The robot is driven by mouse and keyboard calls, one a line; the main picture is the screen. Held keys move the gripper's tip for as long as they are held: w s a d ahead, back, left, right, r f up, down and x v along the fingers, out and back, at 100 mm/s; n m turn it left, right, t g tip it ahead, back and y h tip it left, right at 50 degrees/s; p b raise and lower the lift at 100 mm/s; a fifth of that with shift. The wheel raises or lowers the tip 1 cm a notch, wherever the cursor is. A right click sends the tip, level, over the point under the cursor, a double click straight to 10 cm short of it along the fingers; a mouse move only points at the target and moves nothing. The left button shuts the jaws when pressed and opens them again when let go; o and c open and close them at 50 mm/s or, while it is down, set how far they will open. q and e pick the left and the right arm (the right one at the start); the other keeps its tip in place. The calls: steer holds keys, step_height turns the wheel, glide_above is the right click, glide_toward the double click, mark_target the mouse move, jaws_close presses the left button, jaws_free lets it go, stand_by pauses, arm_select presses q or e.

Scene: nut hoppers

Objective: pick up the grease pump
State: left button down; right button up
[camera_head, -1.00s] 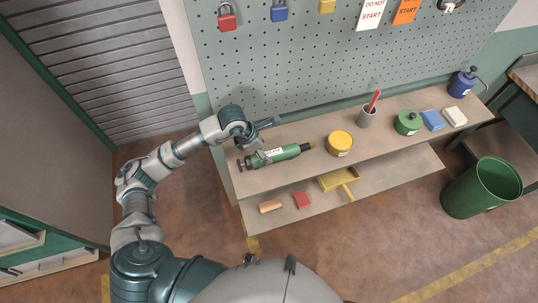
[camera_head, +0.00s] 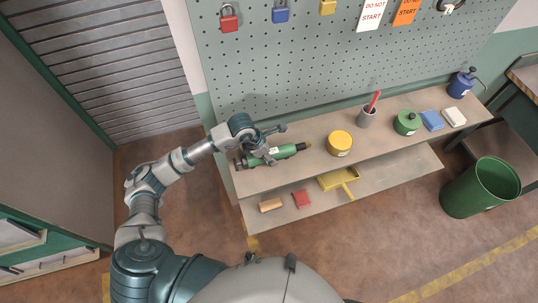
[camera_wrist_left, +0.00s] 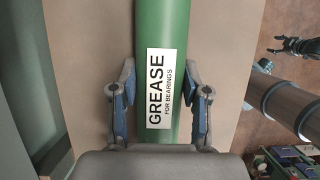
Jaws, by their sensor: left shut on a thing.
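The grease pump (camera_head: 285,152) is a green tube with a dark end toward the left, lying along the left part of the upper shelf. My left gripper (camera_head: 266,156) is over its middle and hides part of it. In the left wrist view the gripper's fingers (camera_wrist_left: 160,100) are on both sides of the green tube (camera_wrist_left: 162,25), shut on it at the white label reading "GREASE for bearings". I see no clear gap between the pump and the shelf. A small dark gripper at the upper right of that view looks like my right one (camera_wrist_left: 298,46); its opening is too small to judge.
On the upper shelf (camera_head: 310,165) stand a yellow tin (camera_head: 340,143), a grey cup (camera_head: 366,118) with a red item, and a green can (camera_head: 407,122). The lower shelf holds a yellow dustpan (camera_head: 338,180) and two blocks. A pegboard (camera_head: 300,75) rises behind; a green bin (camera_head: 482,187) stands right.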

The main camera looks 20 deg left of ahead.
mark_target(275, 152)
arm_select(q)
steer(key=shift+s+f, duration=0.1)
steer(key=shift+f, duration=0.1)
steer(key=shift+d, duration=0.2)
steer(key=shift+d+r, duration=0.35)
steer(key=shift+r, duration=0.1)
step_height(275, 152, up, 3)
steer(key=shift+f+b, duration=0.1)
steer(key=shift+b, duration=0.25)
steer(key=s+a, duration=0.2)
steer(key=s, duration=0.1)
steer(key=shift+s+a+b, duration=0.1)
steer(key=shift+b, duration=0.2)
steer(key=s+a, duration=0.2)
steer(key=s, duration=0.1)
steer(key=s+a+r+b, duration=0.1)
steer(key=s, duration=0.2)
steer(key=s+a+b, duration=0.1)
steer(key=s+a, duration=0.1)
steer(key=s, duration=0.1)
steer(key=shift+s+a+r, duration=0.15)
steer(key=shift+s+a, duration=0.1)
steer(key=shift+a, duration=0.1)
steer(key=shift+s+r, duration=0.15)
steer(key=shift+s, duration=0.3)
arm_select(e)
steer(key=w, duration=0.6)
steer(key=shift+w+a+f, duration=0.15)
steer(key=shift+w, duration=0.15)
